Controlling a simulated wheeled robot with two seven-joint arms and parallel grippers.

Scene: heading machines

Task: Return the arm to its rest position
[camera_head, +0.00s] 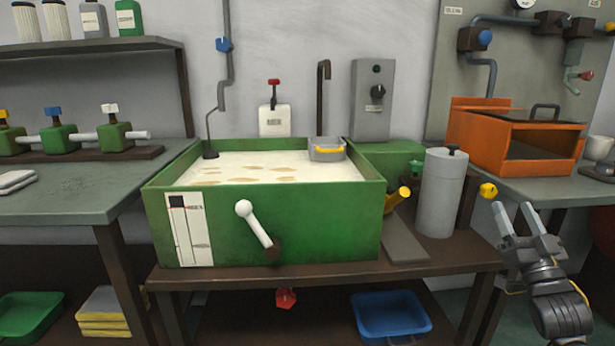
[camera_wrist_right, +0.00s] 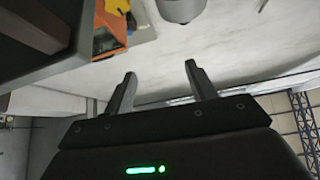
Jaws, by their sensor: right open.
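My right gripper (camera_head: 516,216) is at the right side of the head view, in front of the bench and to the right of the grey cylinder. Its two fingers are apart and point up, with nothing between them. The right wrist view also shows the open fingers (camera_wrist_right: 162,80), with bare wall and floor beyond them. My left gripper is in neither view.
A green tank (camera_head: 310,220) with a white lever (camera_head: 255,225) stands on the middle bench. A grey cylinder (camera_head: 441,195) with a yellow-tipped spout beside it stands to its right. An orange box (camera_head: 480,140) sits on the right bench. A blue bin (camera_head: 390,315) is below.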

